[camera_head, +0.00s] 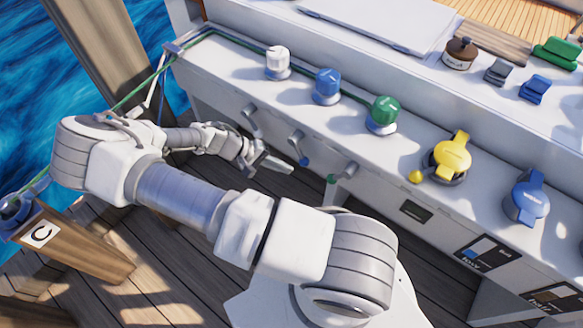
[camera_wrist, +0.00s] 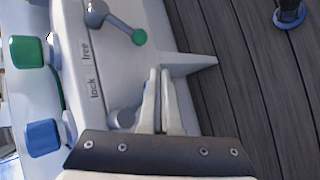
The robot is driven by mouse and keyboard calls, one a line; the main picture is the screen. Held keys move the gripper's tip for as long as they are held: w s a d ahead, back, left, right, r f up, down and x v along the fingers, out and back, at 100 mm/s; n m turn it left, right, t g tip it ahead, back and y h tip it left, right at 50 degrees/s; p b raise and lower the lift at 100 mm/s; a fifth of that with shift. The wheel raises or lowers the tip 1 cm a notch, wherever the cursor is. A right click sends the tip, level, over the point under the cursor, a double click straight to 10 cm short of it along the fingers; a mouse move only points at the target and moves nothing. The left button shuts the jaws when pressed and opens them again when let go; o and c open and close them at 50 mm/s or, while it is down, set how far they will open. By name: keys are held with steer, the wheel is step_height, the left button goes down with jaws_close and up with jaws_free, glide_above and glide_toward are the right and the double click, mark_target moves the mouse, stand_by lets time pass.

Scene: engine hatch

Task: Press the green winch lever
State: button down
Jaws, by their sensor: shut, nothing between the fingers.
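The green winch lever (camera_head: 340,175) is a grey lever with a green ball tip on the front face of the white console. In the wrist view the green-tipped lever (camera_wrist: 138,37) slants from a round grey pivot, beside the printed words "free" and "lock". My gripper (camera_head: 290,170) is shut and empty, left of the green lever and below the blue-tipped lever (camera_head: 299,149). In the wrist view my gripper's fingertips (camera_wrist: 160,72) point toward the green ball, with a gap between. Another grey pivot (camera_wrist: 123,118) is partly hidden beside the fingers.
A green winch (camera_head: 383,112), a blue winch (camera_head: 327,84) and a white winch (camera_head: 278,60) stand on the console ledge. A pale bracket (camera_wrist: 195,62) juts out just beyond the fingertips. The wooden deck (camera_wrist: 240,80) below is mostly open.

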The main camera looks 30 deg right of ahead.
mark_target(337, 177)
steer(key=s+d+f+b, duration=0.2)
steer(key=s+d+f, duration=0.2)
steer(key=d, duration=0.4)
steer(key=shift+s+d+f, duration=0.15)
steer(key=shift+s+d, duration=0.1)
steer(key=shift+s, duration=0.15)
